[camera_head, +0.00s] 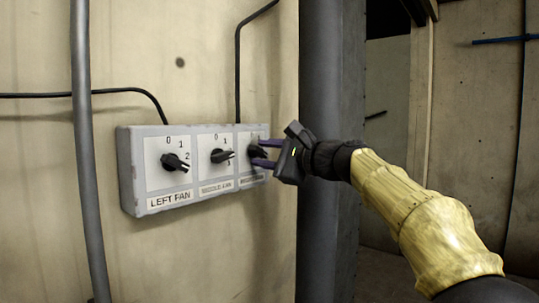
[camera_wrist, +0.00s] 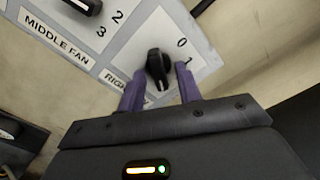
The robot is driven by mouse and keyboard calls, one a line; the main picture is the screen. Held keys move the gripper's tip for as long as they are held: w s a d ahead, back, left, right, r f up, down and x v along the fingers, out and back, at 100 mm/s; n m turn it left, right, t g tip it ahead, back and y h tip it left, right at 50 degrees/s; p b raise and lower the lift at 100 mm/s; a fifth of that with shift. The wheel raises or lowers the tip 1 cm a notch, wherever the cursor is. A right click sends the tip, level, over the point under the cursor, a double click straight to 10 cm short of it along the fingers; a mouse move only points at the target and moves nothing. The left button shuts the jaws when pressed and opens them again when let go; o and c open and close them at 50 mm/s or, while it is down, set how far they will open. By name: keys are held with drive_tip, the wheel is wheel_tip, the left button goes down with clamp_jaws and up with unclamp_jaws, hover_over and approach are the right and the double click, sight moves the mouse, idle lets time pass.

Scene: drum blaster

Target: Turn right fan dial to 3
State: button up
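The right fan dial (camera_wrist: 154,66) is a black knob on a white plate, labelled as the right fan, with the label partly covered. In the wrist view, "0" and "1" show to the right of the knob; its other numerals are hidden. A pale mark shows near the knob's lower end, but I cannot tell its exact setting. My gripper (camera_wrist: 158,84) is open, with one purple finger on each side of the knob; contact is unclear. In the head view, my gripper (camera_head: 259,152) reaches the dial from the right and partly hides it.
The grey control box (camera_head: 128,170) is on a pale wall. It also carries the left fan dial (camera_head: 174,162) and middle fan dial (camera_head: 221,156). A grey pipe (camera_head: 86,150) runs left of the box, and a thick dark column (camera_head: 325,80) stands right of it.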

drive_tip(key=shift+s, duration=0.1)
drive_tip(key=b+v, duration=0.7)
drive_tip(key=v, duration=1)
drive_tip(key=shift+b, duration=0.3)
drive_tip(key=shift+d+f, duration=0.1)
drive_tip(key=shift+d, duration=0.1)
wheel_tip(320, 180, down, 34)
drive_tip(key=w+d+n+g+h, duration=0.1)
drive_tip(key=w+n+g+h, duration=0.2)
drive_tip(key=h, duration=0.6)
drive_tip(key=s+d+f+n+g+h, duration=0.1)
drive_tip(key=s+f+n, duration=0.4)
drive_tip(key=s+f, duration=0.5)
drive_tip(key=s+d+f+n+g+h, duration=0.1)
drive_tip(key=s+f+n+g+h, duration=0.3)
drive_tip(key=s+f, duration=0.6)
wheel_tip(320, 180, down, 5)
drive_tip(key=shift+d+r+n, duration=0.15)
drive_tip(key=shift+d+n, duration=0.2)
drive_tip(key=shift+n, duration=0.55)
